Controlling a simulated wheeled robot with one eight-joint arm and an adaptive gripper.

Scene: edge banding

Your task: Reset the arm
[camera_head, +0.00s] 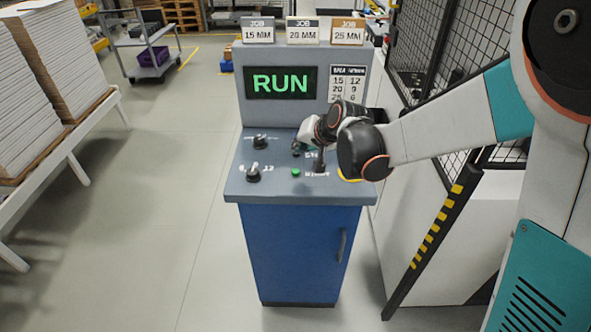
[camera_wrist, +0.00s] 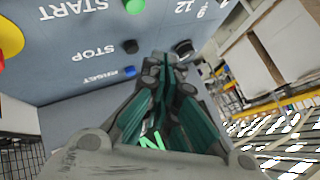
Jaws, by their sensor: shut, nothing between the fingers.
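My gripper (camera_head: 300,146) is over the sloped panel of the blue control console (camera_head: 300,245), with my arm reaching in from the right. In the wrist view my gripper (camera_wrist: 165,60) has its teal fingers together and empty. That view shows the panel upside down, with a green START button (camera_wrist: 134,6), a black STOP button (camera_wrist: 130,46) and a blue button (camera_wrist: 130,71). The green button (camera_head: 295,172) also shows in the head view, where my gripper hides the blue one. I cannot tell whether the fingertips touch the panel. The display (camera_head: 281,82) reads RUN in green.
Two black knobs (camera_head: 261,142) (camera_head: 253,173) sit on the panel's left. A red and yellow button (camera_wrist: 8,38) is at the wrist view's left edge. A mesh fence (camera_head: 432,45) stands at right. Stacked boards (camera_head: 45,80) lie at left. Floor between is clear.

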